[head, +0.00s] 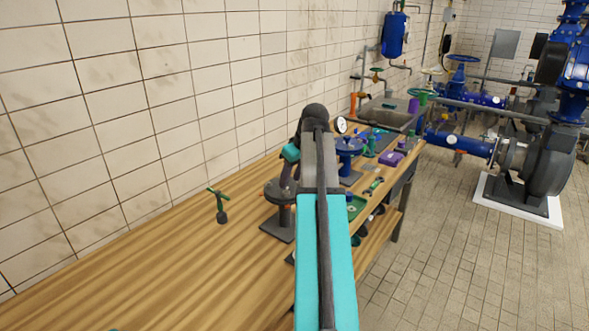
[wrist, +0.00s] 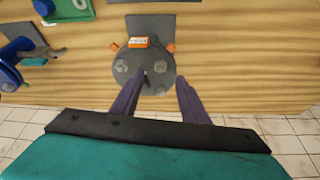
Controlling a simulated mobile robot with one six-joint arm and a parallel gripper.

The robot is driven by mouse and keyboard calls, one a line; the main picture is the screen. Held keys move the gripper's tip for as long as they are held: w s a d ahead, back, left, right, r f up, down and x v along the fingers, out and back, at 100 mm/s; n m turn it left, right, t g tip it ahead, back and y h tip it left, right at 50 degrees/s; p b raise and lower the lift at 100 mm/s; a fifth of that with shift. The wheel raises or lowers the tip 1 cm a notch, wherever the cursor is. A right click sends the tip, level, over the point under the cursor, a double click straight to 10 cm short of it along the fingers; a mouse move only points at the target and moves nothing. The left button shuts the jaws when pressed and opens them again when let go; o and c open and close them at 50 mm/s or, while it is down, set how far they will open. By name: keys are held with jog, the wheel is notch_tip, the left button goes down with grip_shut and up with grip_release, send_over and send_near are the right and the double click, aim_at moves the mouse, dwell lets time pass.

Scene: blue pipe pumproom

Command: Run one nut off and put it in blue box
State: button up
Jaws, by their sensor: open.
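In the wrist view a grey round flange (wrist: 145,68) carries hex nuts, one at its left (wrist: 122,66) and one at its lower edge (wrist: 160,91). My gripper (wrist: 158,86) is open, its two dark purple fingers pointing at the flange's lower edge. The lower nut lies between the fingertips, and I cannot tell if they touch it. In the head view the flange stand (head: 279,190) is on the bench, left of my arm, which hides my gripper. A blue box is not clearly identifiable; a blue item (wrist: 44,7) shows at the wrist view's top left.
The wooden bench (head: 150,265) is clear at front left, apart from a green-handled tool (head: 220,205). A green tray (wrist: 75,12), a blue wheel-like part (wrist: 10,72) and a purple box (head: 391,159) stand around. A tiled wall (head: 150,90) bounds the left.

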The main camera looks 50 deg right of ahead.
aim_at(287, 193)
jog(key=shift+p+x, duration=0.65)
jog(key=shift+x, duration=1.95)
